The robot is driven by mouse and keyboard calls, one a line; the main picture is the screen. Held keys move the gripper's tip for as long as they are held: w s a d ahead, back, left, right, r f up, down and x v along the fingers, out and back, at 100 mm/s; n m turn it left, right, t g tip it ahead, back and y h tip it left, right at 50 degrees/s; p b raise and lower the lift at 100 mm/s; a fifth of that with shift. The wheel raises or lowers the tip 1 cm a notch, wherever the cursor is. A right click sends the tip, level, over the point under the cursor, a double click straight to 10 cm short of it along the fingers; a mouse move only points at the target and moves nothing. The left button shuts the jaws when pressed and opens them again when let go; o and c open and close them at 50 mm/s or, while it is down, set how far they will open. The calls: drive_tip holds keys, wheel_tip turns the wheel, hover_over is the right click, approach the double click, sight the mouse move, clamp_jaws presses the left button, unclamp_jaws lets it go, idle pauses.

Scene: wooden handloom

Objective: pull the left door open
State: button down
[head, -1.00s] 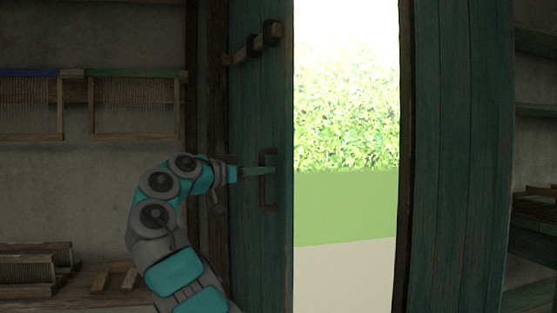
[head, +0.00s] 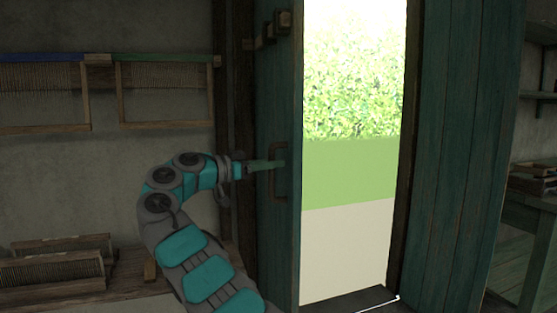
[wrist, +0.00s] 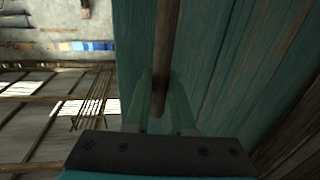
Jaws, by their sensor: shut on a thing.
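The left door (head: 285,235) is a dark teal plank door, swung partly inward, with its face seen at a steep angle in the head view. A dark upright bar handle (head: 280,185) sits on it, and it also shows in the wrist view (wrist: 167,50). My gripper (head: 272,165) reaches the handle from the left, its pale green fingers at the bar. In the wrist view my gripper (wrist: 161,95) has one finger on each side of the bar and is shut on it. The fingertips are partly lost against the teal planks.
The doorway (head: 350,230) is bright, with a hedge (head: 350,80) outside. The right door (head: 465,150) stands at the right. Reed frames (head: 165,90) hang on the left wall above a bench holding reed racks (head: 60,265). A wooden latch (head: 270,30) is high on the left door.

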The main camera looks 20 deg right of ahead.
drive_tip(key=shift+r, duration=0.15)
drive_tip(key=c, duration=1)
unclamp_jaws()
drive_tip(key=shift+c, duration=0.2)
drive_tip(key=shift+a, duration=0.1)
drive_tip(key=p+v, duration=0.1)
drive_tip(key=v, duration=0.6)
drive_tip(key=shift+a, duration=0.35)
